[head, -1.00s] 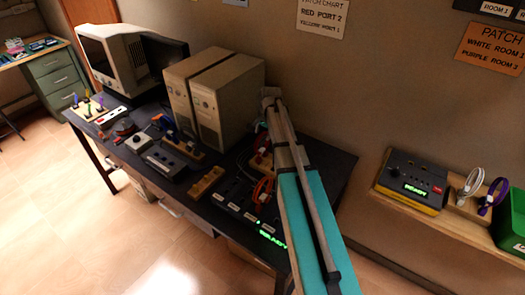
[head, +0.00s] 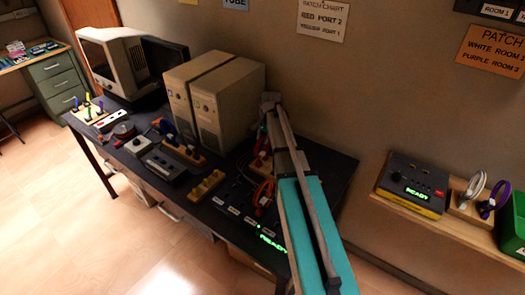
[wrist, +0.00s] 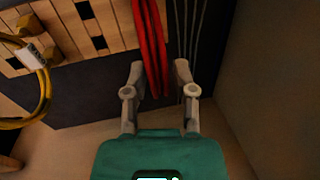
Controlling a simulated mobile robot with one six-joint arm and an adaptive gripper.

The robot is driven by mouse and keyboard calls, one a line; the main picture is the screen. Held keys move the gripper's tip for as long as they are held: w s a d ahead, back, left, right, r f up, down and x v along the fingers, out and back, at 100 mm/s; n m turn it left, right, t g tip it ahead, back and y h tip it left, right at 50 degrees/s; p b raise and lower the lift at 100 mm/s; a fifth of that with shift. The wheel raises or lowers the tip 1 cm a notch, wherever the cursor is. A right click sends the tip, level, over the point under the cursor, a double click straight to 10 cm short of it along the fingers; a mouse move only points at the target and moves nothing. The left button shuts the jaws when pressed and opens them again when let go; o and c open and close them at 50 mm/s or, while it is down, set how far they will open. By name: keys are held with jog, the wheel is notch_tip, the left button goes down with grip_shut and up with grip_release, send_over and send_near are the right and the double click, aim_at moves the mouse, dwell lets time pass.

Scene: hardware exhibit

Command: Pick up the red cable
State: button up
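The red cable (wrist: 152,45) hangs as a bundle of strands from the top edge of the wrist view, in front of a wooden block with dark slots. My gripper (wrist: 160,66) is open, with one grey finger on each side of the cable's lower part. The strands show in the gap, nearer the left finger. I cannot tell whether they are touching or how deep they sit between the fingers.
A yellow cable (wrist: 42,85) with a white tag is at left in the wrist view. Grey cables (wrist: 190,45) hang close to the right finger, with a wall (wrist: 265,80) beyond. Beige computer towers (head: 212,100) stand on the dark table (head: 335,170) left of my arm.

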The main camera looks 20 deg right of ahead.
grip_shut()
jog(key=shift+r, duration=0.15)
notch_tip(320, 180, up, 3)
jog(key=p, duration=0.3)
jog(key=s+a+r+p, duration=0.1)
jog(key=s+r+p, duration=0.8)
jog(key=s, duration=0.5)
jog(key=shift+r+p, duration=0.35)
jog(key=shift+p, duration=0.15)
jog(key=shift+a, duration=0.1)
jog(key=shift+r, duration=0.15)
